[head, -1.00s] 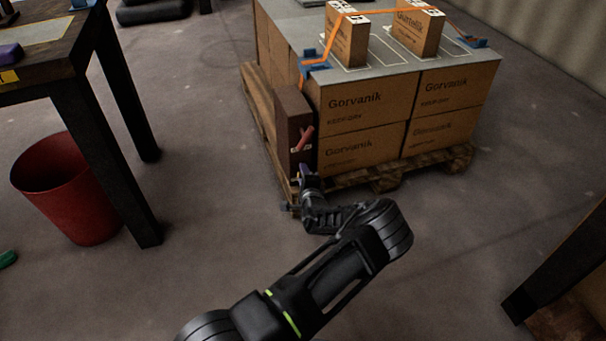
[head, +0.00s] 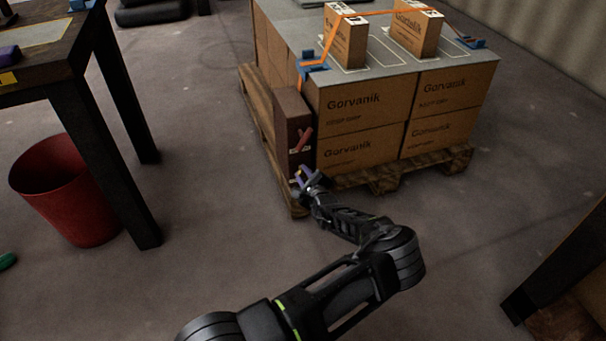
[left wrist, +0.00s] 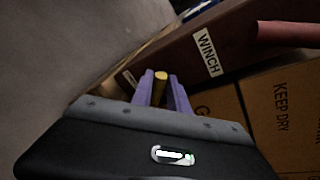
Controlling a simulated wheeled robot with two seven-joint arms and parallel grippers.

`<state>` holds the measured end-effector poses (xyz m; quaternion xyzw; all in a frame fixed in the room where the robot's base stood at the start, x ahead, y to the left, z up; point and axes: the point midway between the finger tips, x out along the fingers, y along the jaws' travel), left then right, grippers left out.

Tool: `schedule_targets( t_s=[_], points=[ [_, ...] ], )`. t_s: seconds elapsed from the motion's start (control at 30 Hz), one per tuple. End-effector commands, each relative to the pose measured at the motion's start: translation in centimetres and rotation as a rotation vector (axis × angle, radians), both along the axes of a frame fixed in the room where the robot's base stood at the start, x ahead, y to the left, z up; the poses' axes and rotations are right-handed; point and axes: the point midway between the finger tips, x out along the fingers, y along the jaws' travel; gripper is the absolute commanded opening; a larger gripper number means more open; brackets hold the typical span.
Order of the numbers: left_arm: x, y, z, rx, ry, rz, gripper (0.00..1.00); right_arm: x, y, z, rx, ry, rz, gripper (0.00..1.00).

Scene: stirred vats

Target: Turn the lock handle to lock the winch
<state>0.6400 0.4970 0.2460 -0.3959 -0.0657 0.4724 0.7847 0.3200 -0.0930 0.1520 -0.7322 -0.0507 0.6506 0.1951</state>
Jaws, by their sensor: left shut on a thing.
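The winch (head: 290,118) is a tall dark brown box on the near left corner of a pallet load. In the left wrist view it bears a white WINCH label (left wrist: 207,52). A red handle (head: 301,142) sits on its face and also shows in the left wrist view (left wrist: 288,33). The lock handle (left wrist: 160,87) is a short yellow piece low on the winch, between the purple fingers. My left gripper (head: 304,175) is shut on it, tilted toward the winch from the lower right. The fingers partly hide the lock handle. My right gripper is not in view.
Cartons (head: 360,106) are stacked on a wooden pallet (head: 385,178), with an orange strap (head: 375,13) across the top. A dark table (head: 75,105) and a red bin (head: 62,190) stand at left. The floor between bin and pallet is clear.

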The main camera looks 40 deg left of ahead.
Motion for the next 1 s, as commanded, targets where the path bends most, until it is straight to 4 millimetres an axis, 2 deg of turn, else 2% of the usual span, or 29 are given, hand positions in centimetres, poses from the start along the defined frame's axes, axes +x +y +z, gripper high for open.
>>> schedule_targets(
  t_s=[0.27, 0.3, 0.53, 0.83, 1.0],
  points=[
    [-0.1, 0.0, -0.1, 0.000, 0.004, 0.001, 0.00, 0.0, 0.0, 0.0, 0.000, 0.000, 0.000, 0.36],
    [-0.1, 0.0, -0.1, 0.000, 0.004, 0.001, 0.22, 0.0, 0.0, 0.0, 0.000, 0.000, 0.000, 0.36],
    [0.0, 0.0, -0.1, 0.000, 0.002, -0.001, 0.41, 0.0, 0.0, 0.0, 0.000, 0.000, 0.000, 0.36],
    [-0.1, -0.1, 0.1, 0.001, 0.001, 0.000, 0.41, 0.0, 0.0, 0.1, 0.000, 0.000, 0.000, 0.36],
    [-0.8, -1.3, 0.7, -0.001, 0.002, -0.001, 0.41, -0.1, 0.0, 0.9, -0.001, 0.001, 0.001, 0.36]
  ],
)
